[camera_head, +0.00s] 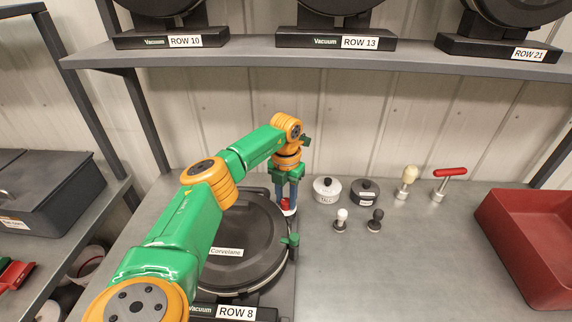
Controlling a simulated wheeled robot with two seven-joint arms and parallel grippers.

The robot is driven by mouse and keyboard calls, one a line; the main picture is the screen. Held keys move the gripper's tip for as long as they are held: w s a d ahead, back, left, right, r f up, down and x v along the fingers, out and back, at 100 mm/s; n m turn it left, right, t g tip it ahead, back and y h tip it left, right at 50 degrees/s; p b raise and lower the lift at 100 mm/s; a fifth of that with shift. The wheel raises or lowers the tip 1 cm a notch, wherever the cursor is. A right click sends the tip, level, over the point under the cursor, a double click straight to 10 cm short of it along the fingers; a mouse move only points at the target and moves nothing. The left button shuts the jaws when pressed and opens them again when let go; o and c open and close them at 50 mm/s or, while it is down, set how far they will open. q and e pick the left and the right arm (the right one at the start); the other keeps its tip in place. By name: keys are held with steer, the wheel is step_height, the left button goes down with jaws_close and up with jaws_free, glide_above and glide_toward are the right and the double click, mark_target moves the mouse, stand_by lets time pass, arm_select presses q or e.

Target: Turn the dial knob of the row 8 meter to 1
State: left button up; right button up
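The row 8 meter is a round black seed meter (240,265) on the bench, with its "ROW 8" label (236,313) at the front. A small red dial knob (285,204) shows at its far right edge. My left gripper (287,207) points down at this knob, with its fingertips at or around the red part. The fingers partly hide the knob, so its setting cannot be read and I cannot tell whether they grip it. My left arm covers the meter's left side. My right gripper is not in view.
A white lidded pot (327,190), a dark pot (364,192), two small knobs, a cream-handled tool (406,182) and a red T-handle (449,182) stand right of the meter. A red bin (535,250) is far right. A shelf (310,55) with more meters hangs above.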

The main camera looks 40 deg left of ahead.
mark_target(286, 201)
arm_select(q)
steer(key=o, duration=0.4)
steer(key=shift+r, duration=0.1)
step_height(286, 201, up, 6)
steer(key=shift+r+b, duration=0.1)
steer(key=shift+b, duration=0.8)
steer(key=shift+r, duration=0.4)
